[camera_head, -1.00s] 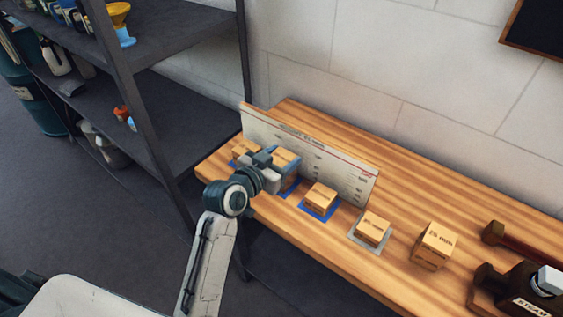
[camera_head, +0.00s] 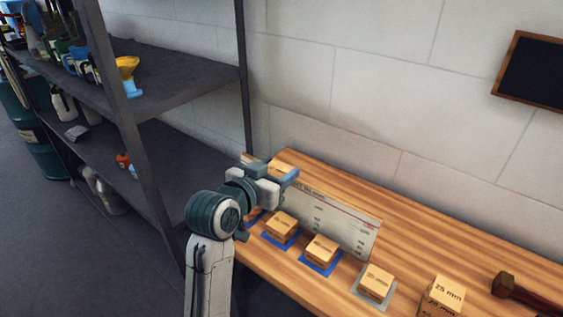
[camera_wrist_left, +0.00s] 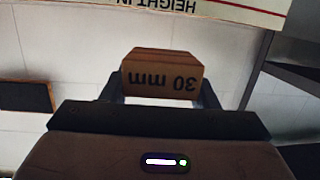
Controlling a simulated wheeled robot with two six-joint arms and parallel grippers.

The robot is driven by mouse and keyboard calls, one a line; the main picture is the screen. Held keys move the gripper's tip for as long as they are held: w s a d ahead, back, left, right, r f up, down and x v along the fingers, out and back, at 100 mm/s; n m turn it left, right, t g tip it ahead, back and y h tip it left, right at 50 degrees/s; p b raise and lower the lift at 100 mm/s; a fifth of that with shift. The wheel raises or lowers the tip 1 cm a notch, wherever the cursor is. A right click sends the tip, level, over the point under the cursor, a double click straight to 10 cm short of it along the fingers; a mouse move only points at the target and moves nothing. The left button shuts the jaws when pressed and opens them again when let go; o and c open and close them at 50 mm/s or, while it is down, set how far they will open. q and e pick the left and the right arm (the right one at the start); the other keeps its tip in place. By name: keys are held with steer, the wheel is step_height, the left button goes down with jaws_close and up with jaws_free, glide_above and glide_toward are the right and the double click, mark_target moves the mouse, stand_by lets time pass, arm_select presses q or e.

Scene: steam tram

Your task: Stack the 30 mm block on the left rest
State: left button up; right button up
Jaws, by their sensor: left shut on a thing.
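My left gripper (camera_head: 284,181) is shut on the 30 mm block (camera_wrist_left: 162,77), whose label reads upside down in the left wrist view. In the head view this block (camera_head: 279,167) shows partly behind the fingers, raised near the top of the white height board. Two blocks sit on blue pads below it, one block (camera_head: 282,226) nearer the arm and one block (camera_head: 322,249) farther right. My right gripper is out of view.
The height board (camera_head: 345,225) stands behind the pads on the wooden bench (camera_head: 440,237). A block (camera_head: 378,278) sits on a grey pad, and a 25 mm block (camera_head: 445,292) stands farther right. A dark shelf unit (camera_head: 190,92) is at left.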

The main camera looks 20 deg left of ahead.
arm_select(q)
steer(key=s+a+f+n+y+p, duration=0.2)
steer(key=s+a+f, duration=0.15)
steer(key=f, duration=0.45)
steer(key=w+a+m+h+p, duration=0.1)
steer(key=w+a, duration=0.1)
steer(key=w, duration=0.1)
steer(key=w+a+r+m+h+p, duration=0.1)
steer(key=w+a+p, duration=0.1)
steer(key=w+a+m+h+p, duration=0.1)
steer(key=w+a+p, duration=0.1)
steer(key=w+a, duration=0.1)
steer(key=shift+w+r, duration=0.25)
steer(key=shift+w, duration=0.05)
steer(key=shift+f+b, duration=0.95)
steer(key=shift+f, duration=0.4)
step_height(320, 180, down, 3)
steer(key=shift+r+b, duration=0.15)
steer(key=shift+b, duration=0.95)
steer(key=shift+f+b, duration=0.45)
steer(key=shift+f, duration=0.25)
